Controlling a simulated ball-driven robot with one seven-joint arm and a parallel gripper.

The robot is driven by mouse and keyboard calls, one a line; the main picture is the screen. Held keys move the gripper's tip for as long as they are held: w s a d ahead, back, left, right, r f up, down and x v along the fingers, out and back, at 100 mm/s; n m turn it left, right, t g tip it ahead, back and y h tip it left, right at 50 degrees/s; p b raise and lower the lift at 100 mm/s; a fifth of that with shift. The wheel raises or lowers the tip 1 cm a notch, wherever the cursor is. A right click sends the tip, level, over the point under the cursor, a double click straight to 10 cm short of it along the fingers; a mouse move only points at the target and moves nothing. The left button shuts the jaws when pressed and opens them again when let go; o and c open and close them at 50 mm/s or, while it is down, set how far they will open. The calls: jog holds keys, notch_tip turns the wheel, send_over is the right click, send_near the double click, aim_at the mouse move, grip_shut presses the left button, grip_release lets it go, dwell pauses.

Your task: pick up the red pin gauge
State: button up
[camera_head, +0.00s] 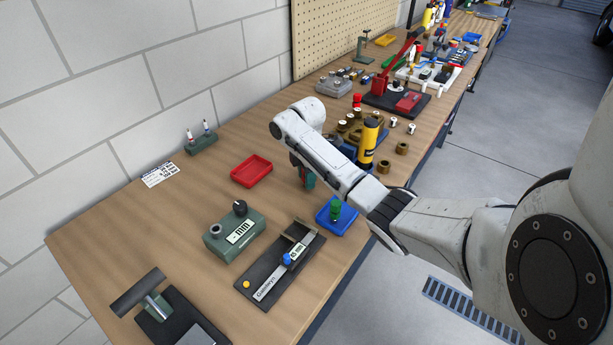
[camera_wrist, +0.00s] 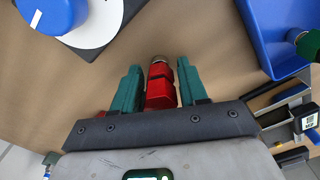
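The red pin gauge (camera_wrist: 160,88) shows in the wrist view, with a grey metal end at the top. It lies between the two teal fingers of my gripper (camera_wrist: 160,80). Narrow gaps show between the gauge and the fingers, so the gripper looks open around it. In the head view my gripper (camera_head: 307,178) is low over the middle of the bench, under my arm. The gauge is mostly hidden there.
On the wooden bench (camera_head: 130,225), a red tray (camera_head: 251,170) sits left of my gripper, and a blue tray (camera_head: 336,215) with a green-topped item sits close in front. A yellow cylinder (camera_head: 368,143) stands behind my arm. A green gauge box (camera_head: 234,231) is nearer the front.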

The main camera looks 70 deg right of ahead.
jog(key=c, duration=0.7)
jog(key=shift+r, duration=0.1)
